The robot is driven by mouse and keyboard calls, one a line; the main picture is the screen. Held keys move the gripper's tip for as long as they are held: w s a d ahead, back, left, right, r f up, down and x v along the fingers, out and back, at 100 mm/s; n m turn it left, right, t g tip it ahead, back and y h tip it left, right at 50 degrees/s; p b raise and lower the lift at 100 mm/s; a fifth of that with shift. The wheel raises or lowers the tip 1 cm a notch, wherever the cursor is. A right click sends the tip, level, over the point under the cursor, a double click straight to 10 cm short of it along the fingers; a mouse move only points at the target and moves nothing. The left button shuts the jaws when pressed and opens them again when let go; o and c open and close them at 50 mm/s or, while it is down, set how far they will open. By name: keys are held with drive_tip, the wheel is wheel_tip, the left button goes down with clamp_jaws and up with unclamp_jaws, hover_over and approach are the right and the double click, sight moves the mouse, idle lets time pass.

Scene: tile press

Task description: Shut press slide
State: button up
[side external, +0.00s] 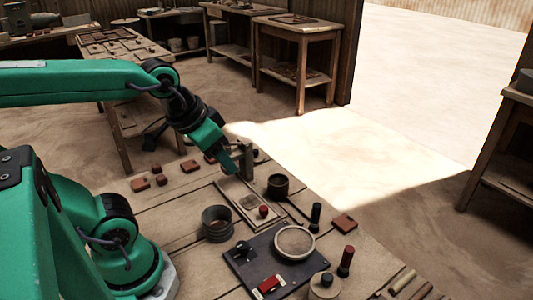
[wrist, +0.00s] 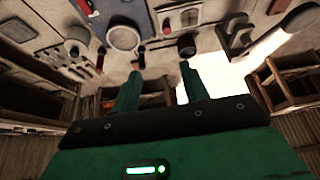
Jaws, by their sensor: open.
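The press (side external: 242,201) is a long pale frame lying flat on the bench in the side view. A small red knob (side external: 263,211) stands near its front end, and I take it to be on the slide. It also shows as a red knob in the wrist view (wrist: 167,27). A grey upright block (side external: 246,162) stands at the far end. My gripper (side external: 234,166) is above that far end, beside the block, apart from the red knob. In the wrist view my gripper (wrist: 160,68) has its two green fingers apart with nothing between them. How far the slide stands out is unclear.
A dark cup (side external: 278,186) stands right of the press and a dark ring-shaped pot (side external: 217,224) left of it. In front are a dark panel (side external: 243,266) with a red switch (side external: 269,286) and a round dish (side external: 294,241). Several reddish tiles lie behind.

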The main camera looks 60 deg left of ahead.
drive_tip(key=w+f+n+g, duration=0.1)
drive_tip(key=w+f+g, duration=0.2)
drive_tip(key=w+f, duration=0.3)
drive_tip(key=n+g, duration=0.2)
hover_over(263, 208)
wheel_tip(263, 208, down, 7)
drive_tip(key=shift+r, duration=0.15)
drive_tip(key=shift+w+f, duration=0.1)
drive_tip(key=shift+f, duration=0.3)
drive_tip(key=shift+f, duration=3.9)
clamp_jaws()
